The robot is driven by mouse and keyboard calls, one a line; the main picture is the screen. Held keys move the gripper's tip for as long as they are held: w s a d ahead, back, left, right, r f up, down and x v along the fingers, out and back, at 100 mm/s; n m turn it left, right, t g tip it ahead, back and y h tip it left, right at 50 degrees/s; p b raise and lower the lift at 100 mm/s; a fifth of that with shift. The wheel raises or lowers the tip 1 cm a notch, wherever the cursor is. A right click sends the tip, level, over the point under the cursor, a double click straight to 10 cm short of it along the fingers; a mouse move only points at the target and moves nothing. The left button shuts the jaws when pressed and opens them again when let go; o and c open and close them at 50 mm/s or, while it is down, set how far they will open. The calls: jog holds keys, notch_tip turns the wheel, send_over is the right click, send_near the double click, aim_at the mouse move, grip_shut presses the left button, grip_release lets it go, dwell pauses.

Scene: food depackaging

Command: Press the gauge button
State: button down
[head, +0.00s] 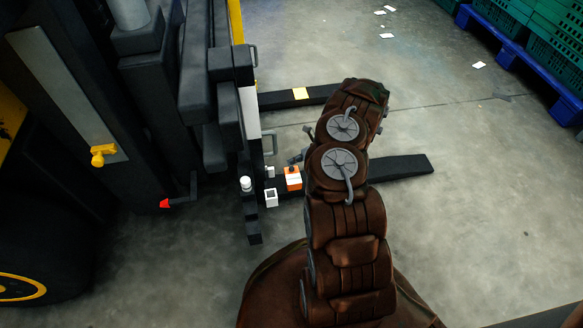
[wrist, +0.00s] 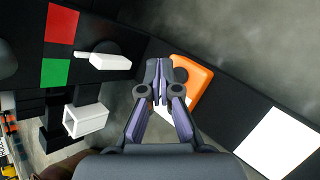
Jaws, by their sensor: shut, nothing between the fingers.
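An orange-and-white block (head: 293,179) with a small dark button on top sits on the black bar beside the forklift; I take it for the gauge. In the wrist view its orange face (wrist: 197,76) shows a round dark spot (wrist: 180,75), partly beside my fingers. My gripper (wrist: 159,72) is shut and empty, its fingertips overlapping the left side of the orange face in that view. I cannot tell whether they touch it. In the head view my gripper (head: 297,158) shows only as a small grey piece just above the block, mostly hidden behind my arm.
A white square tube (head: 271,197) and a white knob (head: 245,184) stand left of the block. The wrist view shows a white lever (wrist: 108,61) near red and green squares. Black forks (head: 405,167) reach right. A blue pallet (head: 497,39) with green crates stands far right.

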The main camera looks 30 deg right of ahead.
aim_at(293, 168)
jog(key=shift+r+p, duration=1.3)
jog(key=shift+r, duration=0.8)
